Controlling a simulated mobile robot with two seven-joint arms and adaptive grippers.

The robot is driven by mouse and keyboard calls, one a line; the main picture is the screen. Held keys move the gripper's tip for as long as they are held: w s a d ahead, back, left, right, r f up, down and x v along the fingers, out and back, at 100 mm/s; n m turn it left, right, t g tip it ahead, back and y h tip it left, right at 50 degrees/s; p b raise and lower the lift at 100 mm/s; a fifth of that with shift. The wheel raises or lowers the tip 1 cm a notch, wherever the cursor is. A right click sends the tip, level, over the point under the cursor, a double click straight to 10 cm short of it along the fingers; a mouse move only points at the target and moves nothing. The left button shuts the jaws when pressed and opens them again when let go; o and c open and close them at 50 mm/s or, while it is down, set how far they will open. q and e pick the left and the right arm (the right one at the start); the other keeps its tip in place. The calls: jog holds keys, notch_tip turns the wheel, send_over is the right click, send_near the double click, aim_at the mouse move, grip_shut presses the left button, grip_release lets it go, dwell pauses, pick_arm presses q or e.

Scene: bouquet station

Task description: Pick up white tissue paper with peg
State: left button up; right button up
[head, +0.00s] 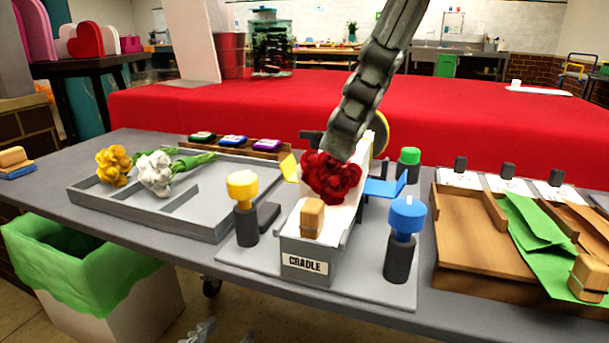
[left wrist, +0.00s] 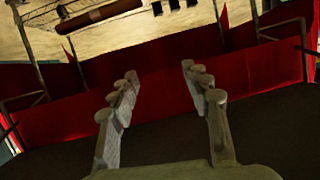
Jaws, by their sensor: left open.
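A white sheet (head: 341,209) that looks like the tissue paper lies in the grey cradle (head: 290,247), under red flowers (head: 332,178). A tan wooden block, seemingly the peg (head: 312,217), sits at the cradle's front end. My right gripper (head: 342,150) reaches down from the top right onto or just behind the red flowers. Its fingertips overlap the flowers, so its grip is unclear. My left gripper (head: 211,331) shows only as tips at the bottom edge, below the table front. In the left wrist view it is open and empty (left wrist: 157,82).
A grey tray (head: 150,218) with yellow (head: 114,164) and white flowers (head: 155,173) stands left. Yellow (head: 242,187) and blue knobs (head: 407,216) flank the cradle. A wooden tray (head: 462,235) at right holds green sheets (head: 530,235) and another wooden block (head: 588,277). A green-lined bin (head: 80,290) stands below.

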aim_at(313, 205)
jog(key=x, duration=0.7)
jog(key=shift+s+d+b, duration=0.15)
jog(key=shift+b, duration=0.2)
jog(key=shift+f, duration=0.45)
pick_arm(q)
jog(key=shift+w+d+r+t+h, duration=0.15)
jog(key=shift+d+r+t+h, duration=0.15)
jog(key=shift+r, duration=0.35)
jog(key=shift+w+d+r+t+h, duration=0.15)
jog(key=shift+d+r+t, duration=0.25)
jog(key=shift+r, duration=0.2)
jog(key=shift+w+d+r+t+h, duration=0.1)
jog(key=shift+d+r+t+h, duration=0.2)
jog(key=shift+r, duration=0.35)
pick_arm(e)
grip_shut()
